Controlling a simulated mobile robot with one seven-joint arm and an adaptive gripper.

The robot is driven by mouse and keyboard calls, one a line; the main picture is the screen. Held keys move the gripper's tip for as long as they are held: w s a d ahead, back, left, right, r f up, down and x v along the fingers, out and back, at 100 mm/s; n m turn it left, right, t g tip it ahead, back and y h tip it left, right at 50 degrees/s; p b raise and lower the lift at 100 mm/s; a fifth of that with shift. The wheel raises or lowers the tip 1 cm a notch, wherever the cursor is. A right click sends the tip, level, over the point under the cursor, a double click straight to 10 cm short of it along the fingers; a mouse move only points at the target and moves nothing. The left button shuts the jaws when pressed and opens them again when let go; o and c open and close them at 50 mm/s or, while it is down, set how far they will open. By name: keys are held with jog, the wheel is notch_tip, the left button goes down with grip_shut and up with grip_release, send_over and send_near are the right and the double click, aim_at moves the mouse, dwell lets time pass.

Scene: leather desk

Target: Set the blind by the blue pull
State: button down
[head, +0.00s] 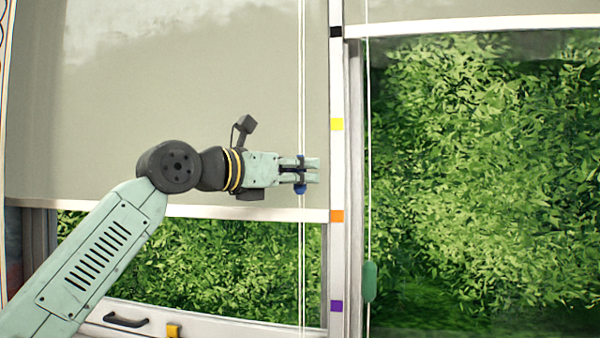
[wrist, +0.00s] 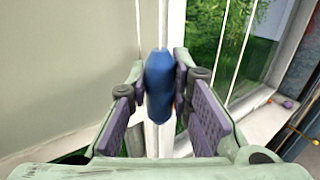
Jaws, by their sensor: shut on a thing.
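The blue pull (head: 300,189) hangs on the left cord, in front of the left blind (head: 180,100). My gripper (head: 311,170) comes from the left and is shut on the blue pull; only the pull's ends show past the fingers. In the wrist view the blue pull (wrist: 160,88) stands upright between the purple finger pads. The left blind is partly lowered, and its bottom rail (head: 190,211) is about level with the orange mark (head: 336,216) on the white post.
The post also carries black (head: 336,32), yellow (head: 337,124) and purple (head: 336,306) marks. The right blind's rail (head: 470,25) is high, near the black mark. A green pull (head: 369,281) hangs on the right cord. A dark handle (head: 125,320) is on the lower left frame.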

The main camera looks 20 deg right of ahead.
jog(key=c, duration=1.4)
grip_release()
jog(key=shift+c, duration=0.2)
jog(key=shift+a, duration=0.15)
jog(key=v, duration=1.1)
jog(key=shift+s+a, duration=0.15)
jog(key=shift+a, duration=0.2)
